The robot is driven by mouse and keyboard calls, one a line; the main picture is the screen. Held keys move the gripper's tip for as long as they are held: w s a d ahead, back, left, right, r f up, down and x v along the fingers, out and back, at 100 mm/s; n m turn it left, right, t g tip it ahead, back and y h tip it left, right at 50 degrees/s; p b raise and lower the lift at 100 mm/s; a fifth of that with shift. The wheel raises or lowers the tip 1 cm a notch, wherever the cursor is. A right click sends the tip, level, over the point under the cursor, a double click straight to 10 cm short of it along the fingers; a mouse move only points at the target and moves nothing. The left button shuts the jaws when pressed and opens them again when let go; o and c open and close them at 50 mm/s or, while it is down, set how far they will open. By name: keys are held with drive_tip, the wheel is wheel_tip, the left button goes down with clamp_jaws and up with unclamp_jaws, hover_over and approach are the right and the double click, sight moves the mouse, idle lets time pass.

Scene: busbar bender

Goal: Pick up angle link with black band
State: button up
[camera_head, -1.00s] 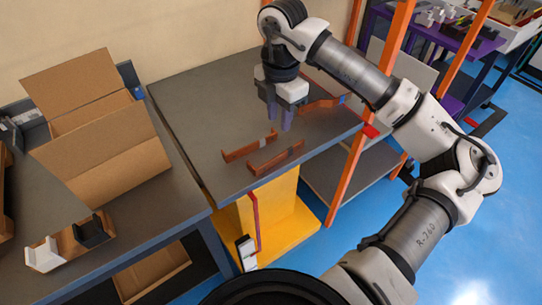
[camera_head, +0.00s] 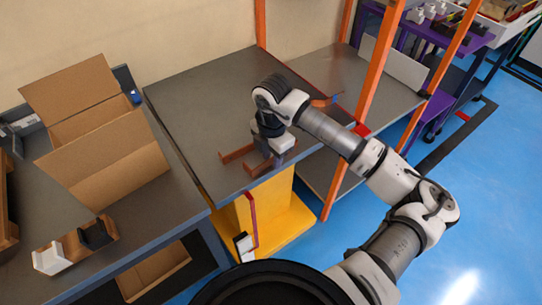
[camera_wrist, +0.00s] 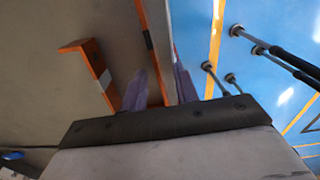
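The angle link with black band (camera_wrist: 147,38) is a copper-coloured bar lying near the table's front edge. It also shows in the head view (camera_head: 257,169), partly hidden by my gripper. My gripper (camera_wrist: 160,88) is open, pointing down, with one finger on each side of this link. Contact cannot be seen. A second angle link with a grey band (camera_wrist: 99,72) lies to the left, outside the fingers; it also shows in the head view (camera_head: 236,154). A third link with a blue band (camera_head: 325,100) lies at the table's right edge.
The grey table (camera_head: 200,100) is clear behind the links. An open cardboard box (camera_head: 105,155) stands on the left bench. A tray with a white and a black holder (camera_head: 95,235) lies in front of it. Orange posts (camera_head: 365,90) rise at the table's right.

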drive_tip(key=shift+f, duration=0.2)
clamp_jaws()
drive_tip(key=shift+r, duration=0.1)
